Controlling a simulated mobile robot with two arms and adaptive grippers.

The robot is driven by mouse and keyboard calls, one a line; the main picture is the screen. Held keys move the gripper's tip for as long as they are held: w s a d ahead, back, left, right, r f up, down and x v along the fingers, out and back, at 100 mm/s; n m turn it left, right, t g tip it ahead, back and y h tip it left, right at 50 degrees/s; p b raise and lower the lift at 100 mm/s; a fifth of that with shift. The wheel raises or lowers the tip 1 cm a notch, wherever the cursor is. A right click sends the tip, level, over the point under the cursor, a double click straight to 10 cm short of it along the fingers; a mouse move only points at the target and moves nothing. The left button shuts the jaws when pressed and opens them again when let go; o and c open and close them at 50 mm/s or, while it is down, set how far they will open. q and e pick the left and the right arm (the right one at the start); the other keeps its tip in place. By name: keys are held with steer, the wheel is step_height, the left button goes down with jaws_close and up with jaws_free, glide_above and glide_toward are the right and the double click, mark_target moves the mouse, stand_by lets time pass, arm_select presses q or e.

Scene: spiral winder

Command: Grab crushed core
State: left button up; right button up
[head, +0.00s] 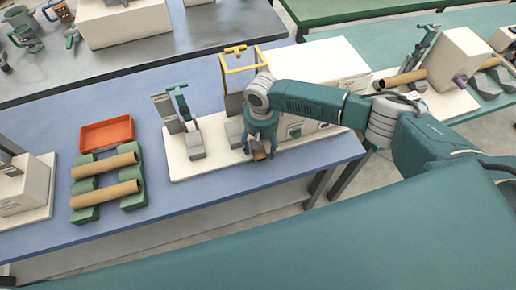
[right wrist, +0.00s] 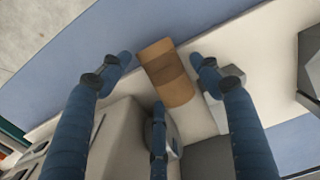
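The crushed core (right wrist: 167,72) is a short tan-brown piece with a darker band. In the right wrist view it lies between the spread fingers of my right gripper (right wrist: 160,64), with a gap on each side. In the head view the crushed core (head: 259,154) shows just below my right gripper (head: 261,146), at the front of the white winder base (head: 215,165). The gripper points down and is open around the core; the fingers partly hide it. I cannot tell how far above the base the fingertips are. My left gripper is not in view.
Two brown tubes (head: 105,194) lie on green holders (head: 133,197) at the left, near an orange tray (head: 106,134). A yellow frame (head: 242,56) and a white machine box (head: 325,62) stand close behind my gripper. The blue table (head: 210,205) is clear in front.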

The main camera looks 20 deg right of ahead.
steer(key=c, duration=0.6)
steer(key=shift+r, duration=0.1)
